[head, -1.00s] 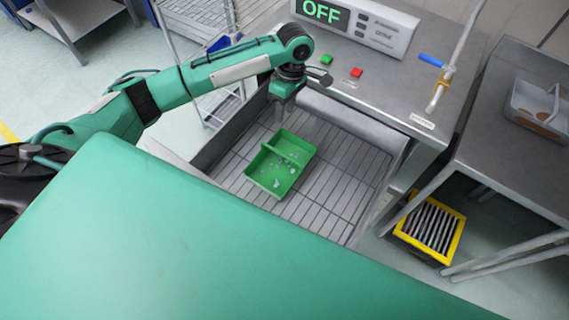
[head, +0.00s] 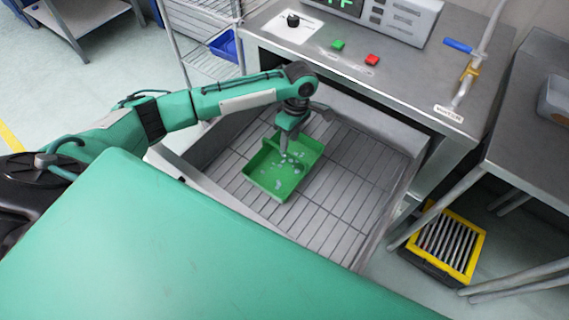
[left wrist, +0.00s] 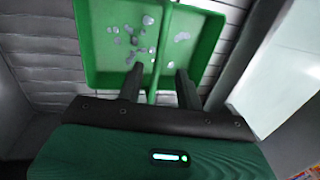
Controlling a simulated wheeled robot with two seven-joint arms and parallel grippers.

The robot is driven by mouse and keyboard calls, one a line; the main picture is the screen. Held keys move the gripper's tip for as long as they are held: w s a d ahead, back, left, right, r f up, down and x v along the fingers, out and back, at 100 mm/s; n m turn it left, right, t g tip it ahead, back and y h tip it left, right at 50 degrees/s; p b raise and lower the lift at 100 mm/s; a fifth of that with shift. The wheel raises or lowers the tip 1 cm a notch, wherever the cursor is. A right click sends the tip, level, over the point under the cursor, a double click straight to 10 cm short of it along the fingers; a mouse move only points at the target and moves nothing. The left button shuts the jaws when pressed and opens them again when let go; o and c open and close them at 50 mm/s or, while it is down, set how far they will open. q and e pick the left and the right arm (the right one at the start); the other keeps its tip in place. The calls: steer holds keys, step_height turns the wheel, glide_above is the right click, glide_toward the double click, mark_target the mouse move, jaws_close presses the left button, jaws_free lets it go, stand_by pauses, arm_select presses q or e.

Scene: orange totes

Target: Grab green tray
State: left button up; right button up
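The green tray (head: 267,184) lies on the slatted metal floor of an open drawer-like bay. It has a middle divider and pale bits scattered inside; it also shows in the left wrist view (left wrist: 112,66). My left gripper (head: 284,152) points down at the tray's divider. In the left wrist view the two dark fingers (left wrist: 160,84) are apart, one on each side of the divider (left wrist: 162,45). Nothing is clamped between them. Whether the fingers touch the divider cannot be told. My right gripper is not in view.
A steel bench with a green button (head: 338,45), a red button (head: 372,60) and a blue-handled tap (head: 458,45) stands behind the bay. The bay's grey side walls surround the tray. A yellow-framed crate (head: 450,243) sits on the floor at right.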

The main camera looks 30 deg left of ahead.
arm_select(q)
glide_above(285, 168)
step_height(285, 168, down, 8)
steer(key=shift+f, duration=0.1)
jaws_close()
stand_by(0.4)
